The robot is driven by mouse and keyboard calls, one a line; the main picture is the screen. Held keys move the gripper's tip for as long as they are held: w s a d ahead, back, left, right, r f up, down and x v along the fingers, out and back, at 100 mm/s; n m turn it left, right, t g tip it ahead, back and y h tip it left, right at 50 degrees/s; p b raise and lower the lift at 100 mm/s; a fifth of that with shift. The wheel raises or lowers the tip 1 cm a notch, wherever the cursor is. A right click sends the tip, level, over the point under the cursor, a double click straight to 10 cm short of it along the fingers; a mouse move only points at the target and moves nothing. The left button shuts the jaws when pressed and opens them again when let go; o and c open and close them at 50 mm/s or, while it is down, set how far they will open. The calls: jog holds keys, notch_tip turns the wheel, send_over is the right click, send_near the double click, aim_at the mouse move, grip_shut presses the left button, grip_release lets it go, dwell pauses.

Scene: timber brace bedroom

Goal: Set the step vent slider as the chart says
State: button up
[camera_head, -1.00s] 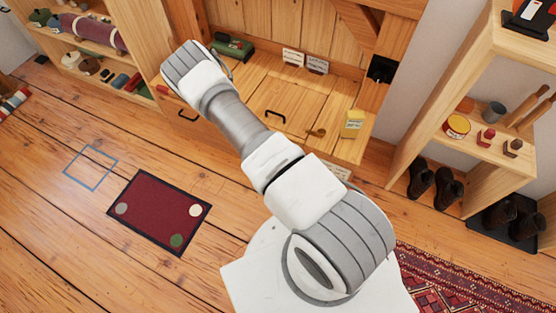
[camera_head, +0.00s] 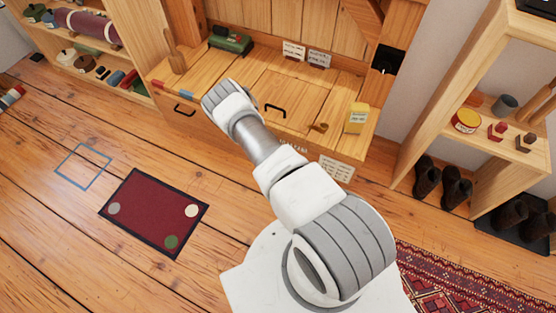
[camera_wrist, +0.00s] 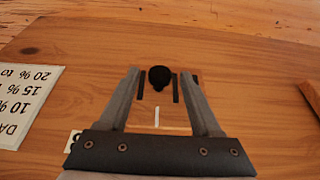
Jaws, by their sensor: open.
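The slider's dark round knob (camera_wrist: 159,76) shows in the wrist view on a wooden panel, with a short white line below it. My gripper (camera_wrist: 158,90) is open, with one finger on each side of the knob. I cannot tell whether either finger touches it. A white card (camera_wrist: 24,98) with percent lines, upside down and cut off, is at the left edge. In the head view, a white card (camera_head: 337,168) hangs on the wooden step's front, too small to read. My arm hides the slider and gripper there.
A dark red mat (camera_head: 150,215) lies on the floor. Shelves stand at both sides.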

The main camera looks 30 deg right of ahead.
grip_shut()
dwell(0.4)
dwell(1.1)
